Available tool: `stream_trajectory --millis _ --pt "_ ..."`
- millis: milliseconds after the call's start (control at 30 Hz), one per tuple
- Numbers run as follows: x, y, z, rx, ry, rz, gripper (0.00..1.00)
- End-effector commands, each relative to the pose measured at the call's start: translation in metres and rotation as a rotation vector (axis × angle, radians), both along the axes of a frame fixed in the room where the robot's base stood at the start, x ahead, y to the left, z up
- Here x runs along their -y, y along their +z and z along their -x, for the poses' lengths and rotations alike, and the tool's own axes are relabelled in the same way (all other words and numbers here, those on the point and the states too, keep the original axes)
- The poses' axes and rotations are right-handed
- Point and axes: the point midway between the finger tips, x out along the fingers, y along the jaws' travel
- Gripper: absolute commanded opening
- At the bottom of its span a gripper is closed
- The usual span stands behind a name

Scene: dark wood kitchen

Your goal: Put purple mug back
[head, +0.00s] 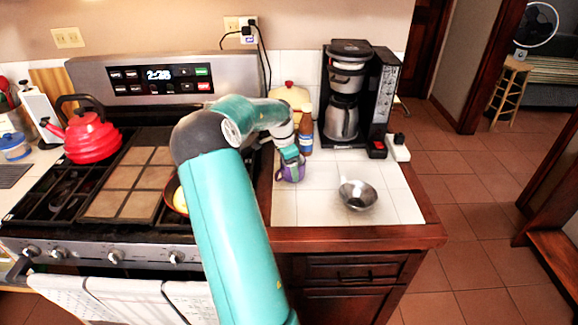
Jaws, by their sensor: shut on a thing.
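The purple mug (292,173) is on or just above the white tiled counter, near its left edge beside the stove. My gripper (290,156) is over the mug from above and is shut on it. My teal arm comes up from the bottom of the picture and bends down to the mug. The gripper hides the mug's upper part, and I cannot tell whether its base touches the tiles.
A metal bowl (358,195) sits to the right on the white counter (320,210). A black coffee maker (347,95) and a brown bottle (306,133) stand behind. A red kettle (92,137) is on the stove at left. Tiles between mug and bowl are clear.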

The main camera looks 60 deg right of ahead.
Motion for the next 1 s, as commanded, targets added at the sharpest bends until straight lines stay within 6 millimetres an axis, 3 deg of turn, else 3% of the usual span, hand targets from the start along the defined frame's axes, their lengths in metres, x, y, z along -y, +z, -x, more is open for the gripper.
stream_trajectory --millis 67,100,200,467,633,1000 --pt "0.0 -0.003 0.0 -0.001 0.0 -0.001 0.45" --pt "0.0 -0.003 0.0 -0.001 0.0 -0.001 0.79" --pt "0.0 -0.003 0.0 -0.001 0.0 -0.001 0.96" --pt "0.0 -0.002 0.0 -0.001 0.0 -0.001 0.96" --pt "-0.001 0.009 -0.001 0.001 0.002 0.002 0.96" --pt "-0.01 0.083 -0.008 0.001 0.001 0.003 0.96"
